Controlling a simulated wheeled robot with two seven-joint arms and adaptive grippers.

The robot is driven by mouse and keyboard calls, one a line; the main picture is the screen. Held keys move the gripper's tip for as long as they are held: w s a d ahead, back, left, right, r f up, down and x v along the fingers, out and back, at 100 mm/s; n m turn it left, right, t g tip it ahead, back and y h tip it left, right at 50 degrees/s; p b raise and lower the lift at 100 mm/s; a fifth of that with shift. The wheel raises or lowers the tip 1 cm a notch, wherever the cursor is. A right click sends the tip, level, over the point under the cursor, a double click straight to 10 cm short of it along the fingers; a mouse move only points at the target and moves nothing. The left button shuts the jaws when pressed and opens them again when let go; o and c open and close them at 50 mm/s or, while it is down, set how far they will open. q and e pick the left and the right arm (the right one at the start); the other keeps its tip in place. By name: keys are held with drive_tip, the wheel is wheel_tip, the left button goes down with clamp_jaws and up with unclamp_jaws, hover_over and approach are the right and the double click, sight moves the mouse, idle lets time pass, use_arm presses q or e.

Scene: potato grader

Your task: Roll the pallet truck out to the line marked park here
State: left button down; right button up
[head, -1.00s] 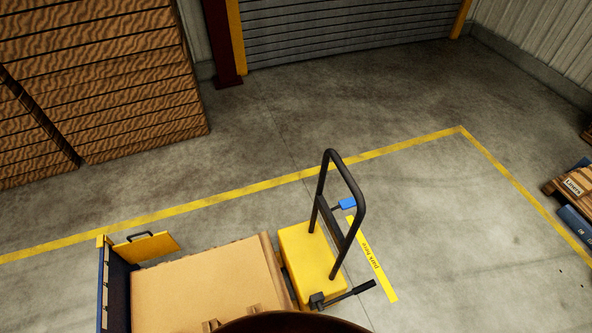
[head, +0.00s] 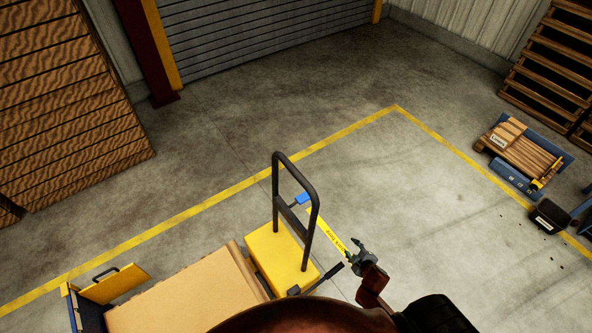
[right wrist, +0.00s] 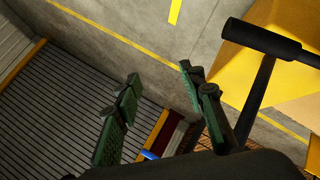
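The pallet truck has a yellow body (head: 281,258) and an upright black loop handle (head: 316,215) with a blue lever (head: 302,199). A short black lever with a grip (head: 330,274) sticks out at its right. The yellow line marked park here (head: 328,232) lies on the floor just right of the truck, partly hidden by my gripper. My right gripper (head: 357,251) appears over that line, right of the truck and apart from the handle. In the right wrist view its green-padded fingers (right wrist: 160,98) are spread and empty, beside a black bar (right wrist: 262,40). My left gripper is out of view.
A yellow floor line (head: 230,192) borders the area.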

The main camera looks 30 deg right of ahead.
drive_tip(key=w+r+n+t+p, duration=0.1)
drive_tip(key=w+r+n, duration=0.15)
drive_tip(key=r, duration=0.45)
drive_tip(key=w+r+n+t, duration=0.1)
drive_tip(key=w+r+t, duration=0.1)
drive_tip(key=w+r, duration=0.35)
drive_tip(key=w+r+n+t+p, duration=0.1)
drive_tip(key=w+r, duration=0.1)
drive_tip(key=r, duration=0.6)
drive_tip(key=n+t+y+p, duration=0.1)
drive_tip(key=n+t+y, duration=0.3)
drive_tip(key=n, duration=0.5)
approach(296, 174)
drive_tip(key=w+d+f+g+y, duration=0.1)
drive_tip(key=w+d+f, duration=0.35)
drive_tip(key=d, duration=0.55)
drive_tip(key=a+r+n+g+y+p, duration=0.1)
drive_tip(key=a+r+n+g+y, duration=0.1)
drive_tip(key=a+r+n+y, duration=0.45)
drive_tip(key=shift+n+h, duration=0.75)
drive_tip(key=shift+n, duration=0.15)
drive_tip(key=w+a+f, duration=0.1)
drive_tip(key=w, duration=0.1)
drive_tip(key=w+a+f, duration=0.1)
drive_tip(key=w, duration=0.1)
drive_tip(key=w+a+f, duration=0.2)
drive_tip(key=shift+w, duration=0.25)
drive_tip(key=shift+d, duration=0.1)
clamp_jaws()
